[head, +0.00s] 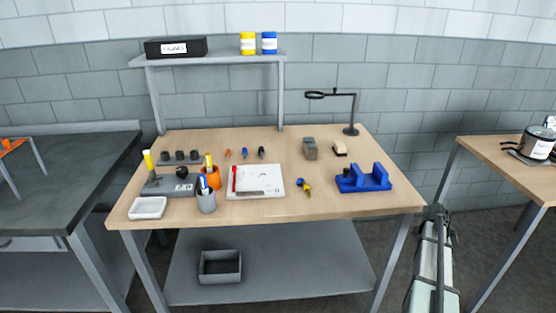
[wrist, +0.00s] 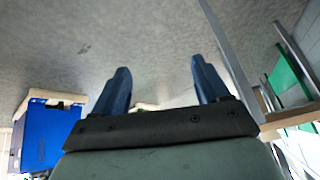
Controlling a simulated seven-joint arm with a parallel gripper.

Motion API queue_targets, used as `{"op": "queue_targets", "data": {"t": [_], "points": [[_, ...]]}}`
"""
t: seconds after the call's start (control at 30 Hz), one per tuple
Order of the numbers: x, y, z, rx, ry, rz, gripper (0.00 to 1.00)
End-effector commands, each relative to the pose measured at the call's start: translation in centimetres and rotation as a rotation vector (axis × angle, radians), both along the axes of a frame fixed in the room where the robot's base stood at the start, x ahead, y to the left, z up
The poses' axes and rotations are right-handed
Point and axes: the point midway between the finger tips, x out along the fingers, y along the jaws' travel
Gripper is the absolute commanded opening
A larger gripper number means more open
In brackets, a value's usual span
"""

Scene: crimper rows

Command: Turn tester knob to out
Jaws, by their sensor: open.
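A grey box-like device, which looks like the tester (head: 170,188), lies on the left part of the wooden table in the head view. A dark round knob (head: 182,172) shows on its back right part; its pointer setting is too small to read. A yellow-topped item (head: 148,160) stands at its left end. My gripper (head: 437,212) is off the table's right front corner, far from the device. In the wrist view its two blue fingers (wrist: 158,75) are spread apart with nothing between them. The tester does not show clearly in the wrist view.
A white board (head: 270,182), a blue fixture (head: 364,180) and a magnifier (head: 351,130) stand further right. A raised shelf (head: 215,59) spans the back left.

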Motion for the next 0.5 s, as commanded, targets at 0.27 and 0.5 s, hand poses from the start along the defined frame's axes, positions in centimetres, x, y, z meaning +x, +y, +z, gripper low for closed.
{"op": "queue_targets", "data": {"t": [0.27, 0.5], "points": [[1.1, -7.8, 9.7, -0.149, -0.161, -0.241, 0.75], [4.4, -9.1, 16.8, -0.229, -0.259, -0.341, 0.75]]}}
